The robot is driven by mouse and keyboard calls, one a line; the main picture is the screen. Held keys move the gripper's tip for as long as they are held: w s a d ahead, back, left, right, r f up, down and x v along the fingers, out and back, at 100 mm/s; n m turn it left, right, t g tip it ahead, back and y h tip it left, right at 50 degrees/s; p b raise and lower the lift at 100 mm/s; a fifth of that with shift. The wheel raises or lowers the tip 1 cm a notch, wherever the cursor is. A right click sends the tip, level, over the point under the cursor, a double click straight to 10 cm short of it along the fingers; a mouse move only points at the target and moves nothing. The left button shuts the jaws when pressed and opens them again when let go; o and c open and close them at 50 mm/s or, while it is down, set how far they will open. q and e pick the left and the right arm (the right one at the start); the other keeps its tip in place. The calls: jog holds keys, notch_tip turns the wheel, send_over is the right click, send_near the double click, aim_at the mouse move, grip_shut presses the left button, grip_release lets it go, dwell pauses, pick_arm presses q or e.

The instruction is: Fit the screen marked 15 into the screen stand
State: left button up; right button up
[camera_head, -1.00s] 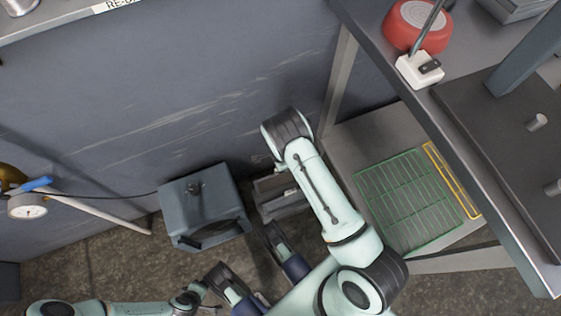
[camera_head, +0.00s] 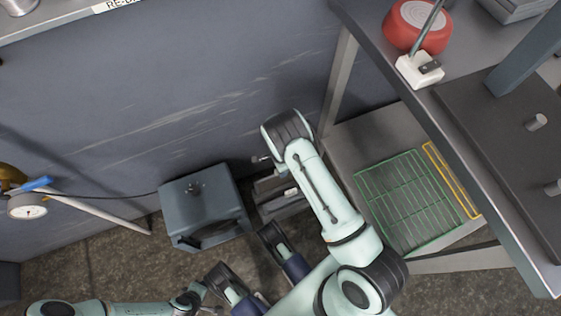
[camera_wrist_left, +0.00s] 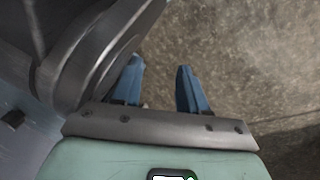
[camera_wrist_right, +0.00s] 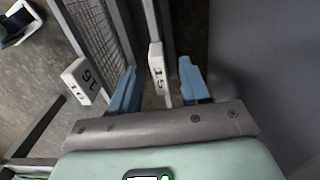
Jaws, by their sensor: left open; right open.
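In the right wrist view, a white tag (camera_wrist_right: 157,70) that seems to read 15 sits on the narrow frame bar of a screen (camera_wrist_right: 165,22). My right gripper (camera_wrist_right: 158,66) is open, with one finger on each side of this bar; contact cannot be told. A second white tag (camera_wrist_right: 82,80), its number hard to read, is on the neighbouring mesh screen (camera_wrist_right: 98,28). In the head view my right arm reaches down over the grey holder (camera_head: 284,206) by the wall and partly hides it. My left gripper (camera_wrist_left: 160,65) is open and empty above the floor. I cannot tell which thing is the screen stand.
A grey box-shaped machine (camera_head: 202,205) stands left of the holder. Green (camera_head: 400,190) and yellow (camera_head: 452,180) wire racks lie on a low shelf to the right, under a bench with a red round object (camera_head: 415,28). A pale pole (camera_head: 105,210) leans at left.

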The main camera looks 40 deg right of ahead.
pick_arm(q)
jog(key=s+a+f+g, duration=0.1)
jog(key=s+g, duration=0.2)
jog(key=s, duration=0.6)
pick_arm(e)
jog(key=shift+w+r, duration=0.1)
jog(key=shift+r, duration=0.45)
pick_arm(q)
jog(key=w+d+r+t+p, duration=0.1)
jog(key=w+r+t+p, duration=0.2)
jog(key=w, duration=0.5)
jog(key=shift+w+r+p, duration=0.35)
jog(key=shift+r+p, duration=0.5)
jog(key=shift+r, duration=0.25)
pick_arm(e)
notch_tip(320, 180, up, 12)
jog(key=shift+r, duration=0.15)
